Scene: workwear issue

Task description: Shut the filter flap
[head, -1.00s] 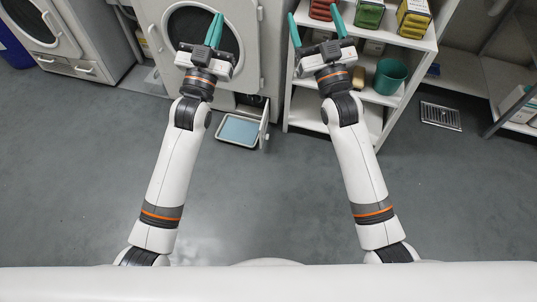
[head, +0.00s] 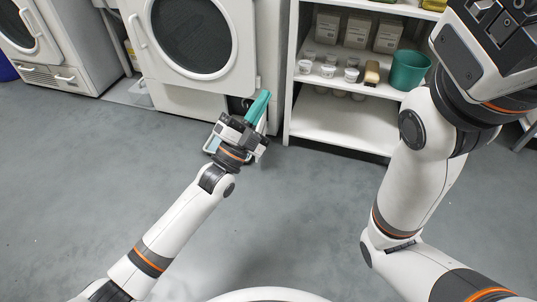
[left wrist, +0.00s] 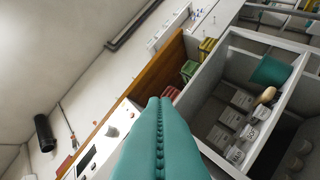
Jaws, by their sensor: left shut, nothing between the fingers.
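The filter flap (head: 212,145) is low on the front of the middle dryer (head: 150,60). It stands open, and a pale blue part of it shows beside my left gripper, which hides most of it. My left gripper (head: 264,95) is shut and empty, its teal fingers in front of the flap opening; I cannot tell whether it touches the flap. The shut fingers also show in the left wrist view (left wrist: 155,103), where the flap is not seen. My right gripper's body (head: 490,45) is large at the upper right; its fingers are outside the picture.
A white shelf unit (head: 345,115) stands right of the dryer, with small tubs, boxes and a teal bucket (head: 409,70). Another dryer (head: 50,50) stands at the left. The grey floor (head: 100,180) in front is clear.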

